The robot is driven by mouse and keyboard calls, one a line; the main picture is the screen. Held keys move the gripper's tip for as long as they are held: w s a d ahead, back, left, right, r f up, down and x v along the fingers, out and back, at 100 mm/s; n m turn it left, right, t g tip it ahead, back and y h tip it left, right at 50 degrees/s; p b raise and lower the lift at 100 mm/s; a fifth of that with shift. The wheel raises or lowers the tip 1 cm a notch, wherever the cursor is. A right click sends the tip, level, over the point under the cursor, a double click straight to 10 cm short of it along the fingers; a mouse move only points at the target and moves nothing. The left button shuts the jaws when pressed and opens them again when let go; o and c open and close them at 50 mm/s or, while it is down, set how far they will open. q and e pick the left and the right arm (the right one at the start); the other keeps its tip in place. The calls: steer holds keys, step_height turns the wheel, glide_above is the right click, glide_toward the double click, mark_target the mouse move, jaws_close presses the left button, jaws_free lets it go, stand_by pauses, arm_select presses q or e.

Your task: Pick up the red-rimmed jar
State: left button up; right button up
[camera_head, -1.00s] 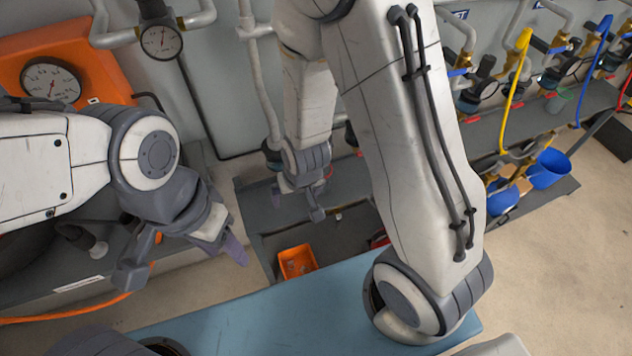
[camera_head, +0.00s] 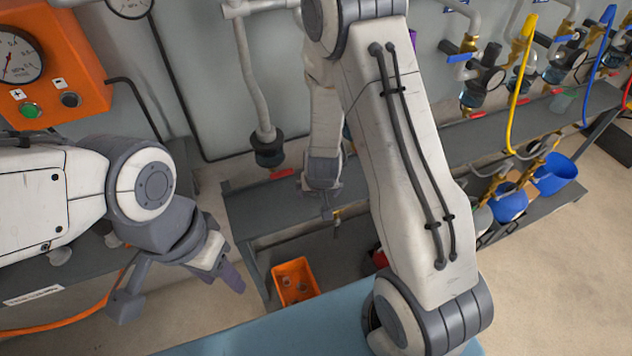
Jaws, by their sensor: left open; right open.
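I cannot make out a red-rimmed jar with certainty. A small red object (camera_head: 379,258) shows at the edge of my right arm, mostly hidden behind it, low by the grey bench; its shape cannot be told. My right gripper (camera_head: 326,207) is in front of the grey bench, partly covered by its own arm, with nothing visible in it. My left gripper (camera_head: 178,291) is at the left with its fingers spread wide and empty, to the left of the orange bin.
The grey bench (camera_head: 262,205) runs along the wall beneath pipes and valves. An orange bin (camera_head: 294,284) with small items sits below it. A blue surface (camera_head: 300,328) lies in front. An orange gauge box (camera_head: 60,60) is at upper left.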

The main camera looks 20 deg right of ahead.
steer(key=w, duration=0.1)
steer(key=w+d+p, duration=0.1)
steer(key=w, duration=0.3)
steer(key=shift+w+d+r+p, duration=0.1)
steer(key=shift+d+p, duration=0.2)
steer(key=shift+p, duration=0.05)
steer(key=shift+w+f+b, duration=0.2)
steer(key=shift+f+b, duration=0.15)
steer(key=shift+f, duration=0.35)
steer(key=c, duration=1.2)
